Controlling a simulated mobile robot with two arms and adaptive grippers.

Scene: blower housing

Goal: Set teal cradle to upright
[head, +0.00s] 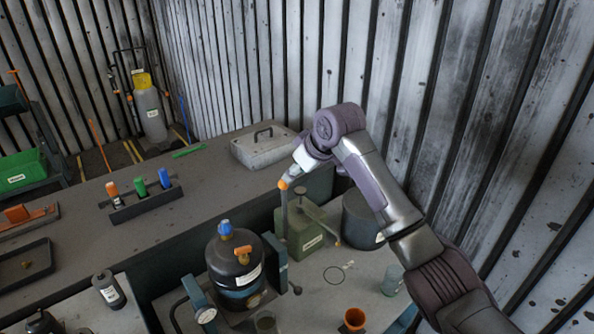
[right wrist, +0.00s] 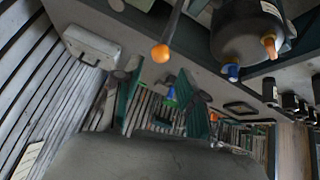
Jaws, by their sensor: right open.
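The teal cradle (head: 275,262) is on the grey bench in the lower middle of the head view, with side plates on both sides of a black tank (head: 236,262). The tank has a blue cap and an orange fitting, and hides much of the cradle. It also shows in the right wrist view (right wrist: 246,32). A thin rod with an orange ball knob (head: 283,185) stands up beside the cradle; the knob is close in the right wrist view (right wrist: 160,53). My right gripper (head: 292,178) is open at the knob, contact unclear. My left gripper is out of view.
An olive box (head: 301,234) and a dark round pot (head: 362,220) stand behind the cradle. A grey case (head: 263,148) lies on the back counter. Some bench is bare.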

